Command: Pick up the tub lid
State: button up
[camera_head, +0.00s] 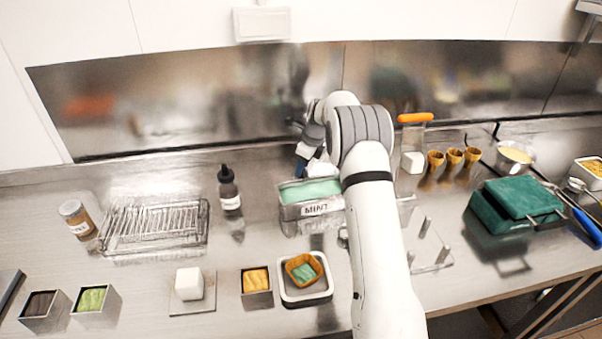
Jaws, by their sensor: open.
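A steel tub (310,214) with a "MINT" label holds pale green ice cream and stands at mid-counter. My arm crosses in front of its right side. A metal edge (406,208) shows just right of my arm; I cannot tell whether it is the tub lid or part of a tub. No lid is clearly visible elsewhere. My gripper (304,166) is behind and above the tub's back edge, partly hidden by my wrist. It is open, and I see nothing held in it.
A wire rack (155,228), a dark bottle (229,190) and a scale with a white block (189,284) stand left. A pegged stand (432,253), cones (453,164) and a green box (516,200) stand right. A steel backsplash closes the back.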

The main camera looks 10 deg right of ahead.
jog(key=shift+c, duration=0.4)
grip_shut()
